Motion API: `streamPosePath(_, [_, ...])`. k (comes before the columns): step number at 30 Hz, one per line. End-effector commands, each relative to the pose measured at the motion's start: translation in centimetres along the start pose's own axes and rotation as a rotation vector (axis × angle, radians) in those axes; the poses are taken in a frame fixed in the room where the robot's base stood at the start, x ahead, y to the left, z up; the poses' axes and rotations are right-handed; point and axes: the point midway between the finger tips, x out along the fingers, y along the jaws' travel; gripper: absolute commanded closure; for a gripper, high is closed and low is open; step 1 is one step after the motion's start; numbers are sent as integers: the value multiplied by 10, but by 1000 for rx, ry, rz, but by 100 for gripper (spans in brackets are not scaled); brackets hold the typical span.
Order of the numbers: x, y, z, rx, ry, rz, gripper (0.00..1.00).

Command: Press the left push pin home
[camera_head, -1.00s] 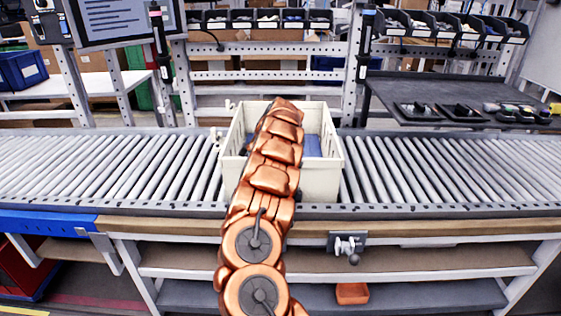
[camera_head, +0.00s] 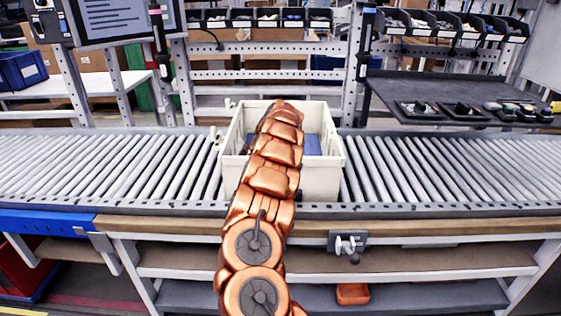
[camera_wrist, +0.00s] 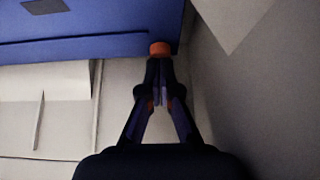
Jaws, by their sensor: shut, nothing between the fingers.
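My gripper (camera_wrist: 160,98) is shut and points down inside a cream tote (camera_head: 328,178). An orange round cap (camera_wrist: 160,48) shows right at the fingertips, beside the lower edge of a blue panel (camera_wrist: 90,25). The cap looks like a push pin head; whether the tips touch it, and how deep it sits, I cannot tell. The blue panel also shows inside the tote in the head view (camera_head: 313,145). There my arm covers the gripper and the tote's left-middle part. I cannot make out a second pin.
The tote stands on a roller conveyor (camera_head: 440,170). Its walls are close to the gripper, with a pale wall (camera_wrist: 265,80) at right in the wrist view. A dark side table (camera_head: 450,92) with parts is at the back right. The rollers either side are clear.

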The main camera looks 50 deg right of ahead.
Motion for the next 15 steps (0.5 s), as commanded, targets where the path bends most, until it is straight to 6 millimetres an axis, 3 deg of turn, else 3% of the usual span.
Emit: streamPosePath(15, [-7, 1, -4, -1, 0, 3, 100])
